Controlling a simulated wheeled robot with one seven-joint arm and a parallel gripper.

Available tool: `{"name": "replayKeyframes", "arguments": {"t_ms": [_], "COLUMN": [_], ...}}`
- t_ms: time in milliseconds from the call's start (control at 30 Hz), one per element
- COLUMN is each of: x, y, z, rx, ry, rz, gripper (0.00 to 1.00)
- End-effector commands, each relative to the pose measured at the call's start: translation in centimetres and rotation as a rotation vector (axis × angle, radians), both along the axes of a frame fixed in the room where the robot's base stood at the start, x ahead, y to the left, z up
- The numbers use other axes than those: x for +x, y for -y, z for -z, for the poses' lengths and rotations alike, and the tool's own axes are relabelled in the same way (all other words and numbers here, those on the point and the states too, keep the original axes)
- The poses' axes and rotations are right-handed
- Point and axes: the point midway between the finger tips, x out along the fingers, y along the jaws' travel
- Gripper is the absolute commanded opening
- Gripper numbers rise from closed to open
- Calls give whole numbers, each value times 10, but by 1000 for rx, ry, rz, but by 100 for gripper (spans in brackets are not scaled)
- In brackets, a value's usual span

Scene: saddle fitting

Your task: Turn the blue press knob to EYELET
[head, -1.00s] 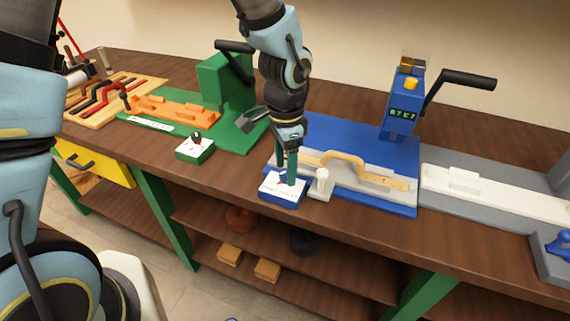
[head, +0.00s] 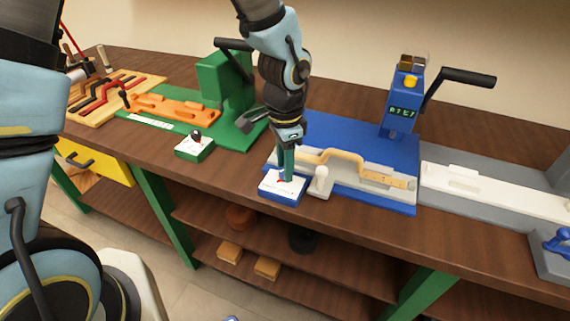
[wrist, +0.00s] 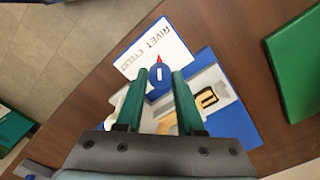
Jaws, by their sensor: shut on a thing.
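The blue press knob (wrist: 158,82) is a small round knob with a white line and a red pointer, on a white-topped blue box (head: 272,190) at the bench's front edge. My gripper (wrist: 161,80) points down with its two green fingers on either side of the knob, shut on it. In the wrist view the red pointer points up the picture, beside the printed words RIVET and EYELET; I cannot tell which word it marks. In the head view my gripper (head: 284,178) mostly hides the knob.
A white peg-like part (head: 320,183) stands close right of the box. A blue base plate (head: 375,150) with a tan strap (head: 335,156) lies behind. A green press (head: 225,85) with its own black knob (head: 196,137) is to the left.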

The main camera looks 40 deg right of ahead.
Motion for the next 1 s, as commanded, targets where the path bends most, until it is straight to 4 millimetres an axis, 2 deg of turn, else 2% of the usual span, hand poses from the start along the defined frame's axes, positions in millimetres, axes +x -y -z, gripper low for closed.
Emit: {"name": "replayKeyframes", "arguments": {"t_ms": [467,667,1000], "x": [-1,-1,-1], "y": [0,0,1], "z": [1,2,1], "rx": [1,1,0], "ry": [0,1,1], "rz": [-53,-174,-488], "gripper": [0,0,0]}}
